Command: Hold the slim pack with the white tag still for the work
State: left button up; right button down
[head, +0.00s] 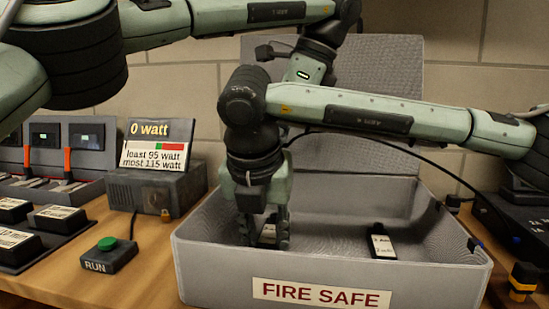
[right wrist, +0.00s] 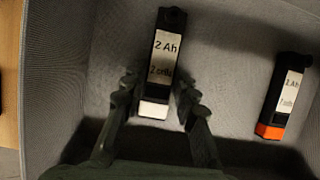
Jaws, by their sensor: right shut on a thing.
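The slim pack with the white tag (right wrist: 166,45) is black, with a pale label reading 2 Ah, 2 cells and a white end. It lies inside the grey fire-safe box (head: 215,273). My right gripper (head: 264,236) reaches down into the box and is shut on this pack, one finger on each side, as the right wrist view (right wrist: 157,100) shows. In the head view the fingers hide most of the pack. A second slim pack with an orange end (right wrist: 284,95) lies apart to the right; it also shows in the head view (head: 381,243). My left gripper is hidden behind my right arm.
Left of the box stand a meter reading 0 watt (head: 157,143), a RUN button box (head: 109,255) and a tray of several packs (head: 60,245). A black cable (head: 432,164) arches over the box to the right. The box floor between the two packs is clear.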

jog(key=c, duration=1.1)
grip_release()
jog(key=v, duration=1.2)
